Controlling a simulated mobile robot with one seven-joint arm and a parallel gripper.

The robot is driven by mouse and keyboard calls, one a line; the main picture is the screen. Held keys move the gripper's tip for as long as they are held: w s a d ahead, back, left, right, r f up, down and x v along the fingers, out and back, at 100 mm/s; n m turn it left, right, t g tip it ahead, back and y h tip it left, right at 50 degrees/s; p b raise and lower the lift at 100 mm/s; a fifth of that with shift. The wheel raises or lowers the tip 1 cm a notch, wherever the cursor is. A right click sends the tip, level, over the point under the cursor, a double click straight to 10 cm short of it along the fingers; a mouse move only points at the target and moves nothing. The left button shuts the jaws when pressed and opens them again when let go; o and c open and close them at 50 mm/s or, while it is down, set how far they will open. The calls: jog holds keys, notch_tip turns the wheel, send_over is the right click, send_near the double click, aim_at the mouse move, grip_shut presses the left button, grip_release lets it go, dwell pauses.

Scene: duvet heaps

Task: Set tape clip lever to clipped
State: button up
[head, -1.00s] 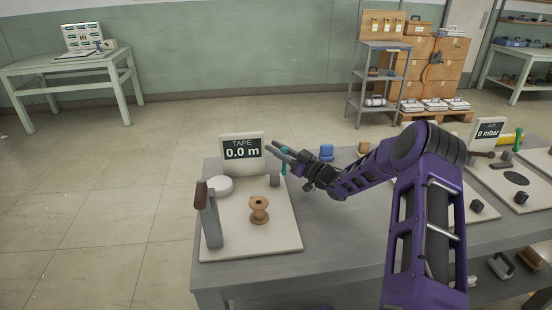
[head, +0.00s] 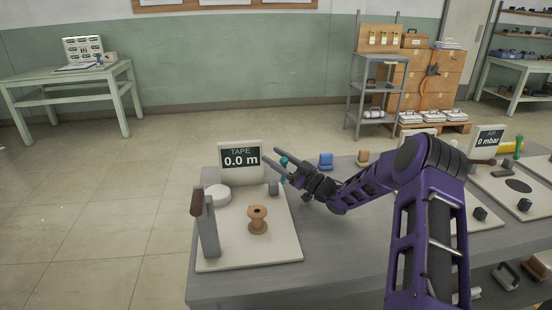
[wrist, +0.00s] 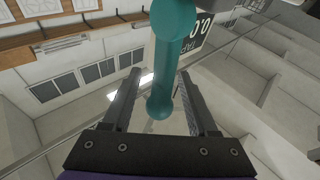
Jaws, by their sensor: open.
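The tape station is a pale board (head: 225,258) with a white display (head: 240,158) reading "TAPE 0.0 m". A teal lever (head: 284,161) stands at the board's back right, by a small grey block (head: 273,187). My gripper (head: 270,157) reaches in from the right with its fingers around the lever. In the wrist view the teal lever (wrist: 172,60) runs between the two open fingers of my gripper (wrist: 158,75), its rounded end low between them. The lever's base is hidden in the head view.
On the board are a wooden spool (head: 257,220), a white disc (head: 217,195) and a grey post with a brown handle (head: 203,215). A blue item (head: 326,161) and a tan item (head: 363,158) stand behind my arm. An air station (head: 488,140) is to the right.

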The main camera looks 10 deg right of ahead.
jog(key=s+d, duration=0.9)
jog(key=shift+d+f+p, duration=0.2)
jog(key=shift+d+p, duration=0.05)
jog(key=shift+p, duration=0.2)
jog(key=shift+s, duration=0.1)
